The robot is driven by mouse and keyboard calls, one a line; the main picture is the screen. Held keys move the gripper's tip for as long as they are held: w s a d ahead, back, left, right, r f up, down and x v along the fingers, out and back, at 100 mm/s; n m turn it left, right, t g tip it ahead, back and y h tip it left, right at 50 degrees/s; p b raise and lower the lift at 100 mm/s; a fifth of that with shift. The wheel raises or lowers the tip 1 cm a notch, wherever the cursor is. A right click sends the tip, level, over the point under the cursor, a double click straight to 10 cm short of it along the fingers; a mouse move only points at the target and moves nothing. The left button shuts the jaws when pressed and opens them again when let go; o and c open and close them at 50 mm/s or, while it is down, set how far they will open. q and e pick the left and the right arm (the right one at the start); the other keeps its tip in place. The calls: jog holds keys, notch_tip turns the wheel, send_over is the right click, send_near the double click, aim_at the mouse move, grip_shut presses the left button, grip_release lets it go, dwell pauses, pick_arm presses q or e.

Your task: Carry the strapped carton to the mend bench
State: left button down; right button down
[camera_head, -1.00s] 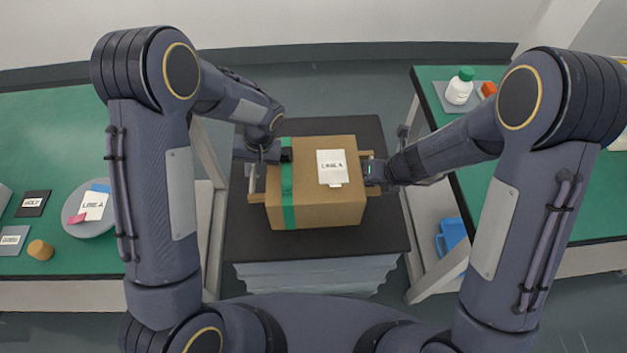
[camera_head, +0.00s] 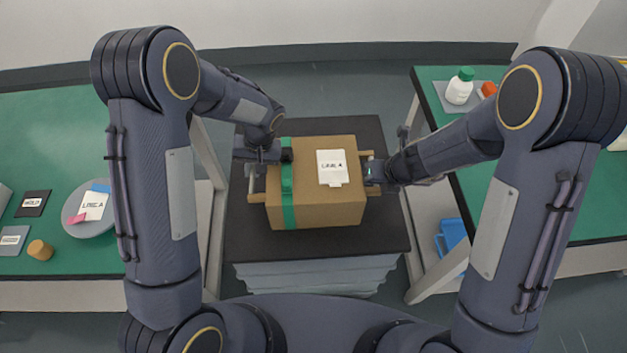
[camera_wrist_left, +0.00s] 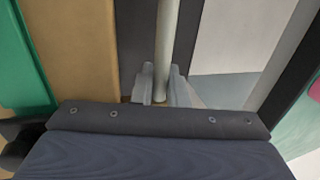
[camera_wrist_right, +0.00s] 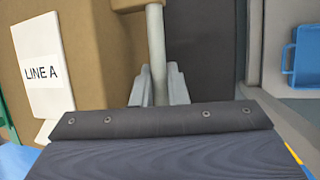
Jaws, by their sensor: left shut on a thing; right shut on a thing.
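The brown carton (camera_head: 335,207), with a green strap (camera_head: 288,190) and a white "LINE A" label (camera_head: 332,167), sits on a black-topped stand (camera_head: 320,245) between the benches. A bar handle runs along each side. My left gripper (camera_head: 258,165) is at the carton's left side; in the left wrist view its fingers (camera_wrist_left: 162,88) are shut around the left handle bar (camera_wrist_left: 166,40). My right gripper (camera_head: 374,172) is at the right side; in the right wrist view its fingers (camera_wrist_right: 158,88) are shut around the right handle bar (camera_wrist_right: 156,45). The pictures do not mark which bench is the mend bench.
The left green bench (camera_head: 50,130) holds a plate (camera_head: 78,222) with a label, dark and pale cards, and a small tan cylinder (camera_head: 40,250). The right green bench (camera_head: 590,215) holds a white bottle (camera_head: 459,92) and an orange item (camera_head: 488,90). A blue bin (camera_head: 452,238) sits beneath it.

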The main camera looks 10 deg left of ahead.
pick_arm(q)
jog(key=shift+w+r, duration=0.1)
jog(key=shift+r, duration=0.1)
pick_arm(e)
jog(key=shift+r, duration=0.15)
